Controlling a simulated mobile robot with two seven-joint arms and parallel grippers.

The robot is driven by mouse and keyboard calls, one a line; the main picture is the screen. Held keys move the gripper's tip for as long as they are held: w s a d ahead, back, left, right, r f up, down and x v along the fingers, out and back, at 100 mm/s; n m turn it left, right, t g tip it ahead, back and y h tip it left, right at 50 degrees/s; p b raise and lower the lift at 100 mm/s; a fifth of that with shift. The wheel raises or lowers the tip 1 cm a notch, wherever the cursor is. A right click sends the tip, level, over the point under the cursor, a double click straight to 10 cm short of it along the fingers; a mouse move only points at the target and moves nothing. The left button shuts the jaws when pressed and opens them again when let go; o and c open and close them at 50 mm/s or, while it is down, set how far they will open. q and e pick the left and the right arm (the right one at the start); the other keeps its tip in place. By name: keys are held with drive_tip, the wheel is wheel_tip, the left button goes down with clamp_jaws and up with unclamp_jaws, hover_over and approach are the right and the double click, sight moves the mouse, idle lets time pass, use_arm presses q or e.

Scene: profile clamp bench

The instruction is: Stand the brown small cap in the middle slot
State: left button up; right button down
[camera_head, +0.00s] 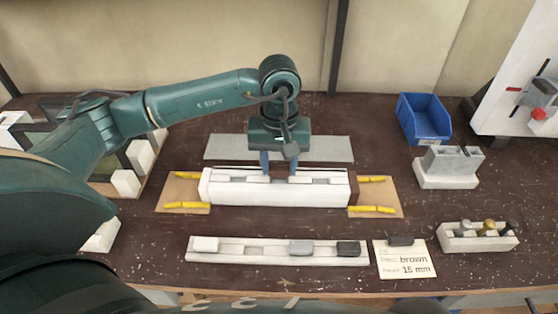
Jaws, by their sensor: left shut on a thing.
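My left gripper (278,172) points straight down over the middle of the white clamp block (280,193). It is shut on a small piece at the middle slot, taken to be the brown small cap. Grey parts show in the block's top on both sides of the fingers. A card (404,262) at the front right reads "brown" and "15 mm". My right gripper is not in view.
Yellow clamps flank the block. A blue bin (424,118) and a small white rack (478,240) stand at right.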

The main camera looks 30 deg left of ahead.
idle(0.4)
use_arm(q)
drive_tip(key=shift+b, duration=0.3)
idle(0.3)
drive_tip(key=shift+b, duration=0.35)
idle(0.9)
drive_tip(key=shift+f, duration=0.1)
drive_tip(key=shift+f+b, duration=0.35)
drive_tip(key=shift+b, duration=0.15)
drive_tip(key=shift+f, duration=0.25)
